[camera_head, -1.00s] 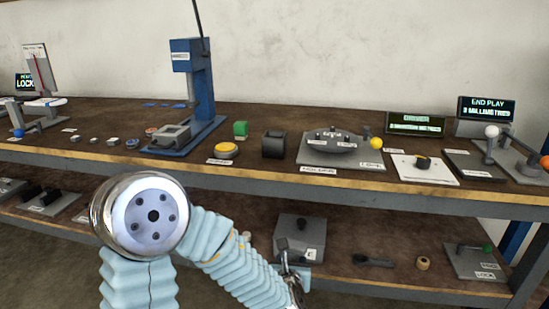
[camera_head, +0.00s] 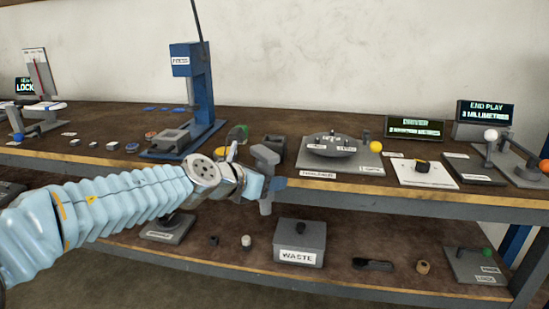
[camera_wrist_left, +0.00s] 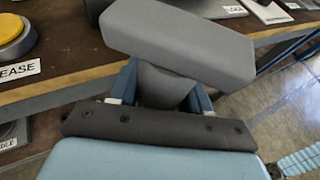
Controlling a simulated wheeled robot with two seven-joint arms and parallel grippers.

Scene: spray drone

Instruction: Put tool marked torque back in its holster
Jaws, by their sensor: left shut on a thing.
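My left gripper (camera_head: 262,184) is shut on a grey tool (camera_head: 265,156) with a wide block-like head, held just off the bench's front edge. In the left wrist view, the tool (camera_wrist_left: 180,42) has its head above the blue fingers (camera_wrist_left: 160,85) and its narrower grey body between them. In the head view, its lower end hangs below the fingers. No marking on it is readable. I cannot tell which thing is the holster; a label on the front of the dish plate (camera_head: 318,173) is blurred. My right gripper is not in view.
The bench (camera_head: 400,190) holds a blue press (camera_head: 205,90), a dark block (camera_head: 274,145), a round grey dish (camera_head: 335,145), a yellow ball (camera_head: 376,147) and two displays. The lower shelf holds a waste box (camera_head: 300,240) and small parts. The bench edge is close to the tool.

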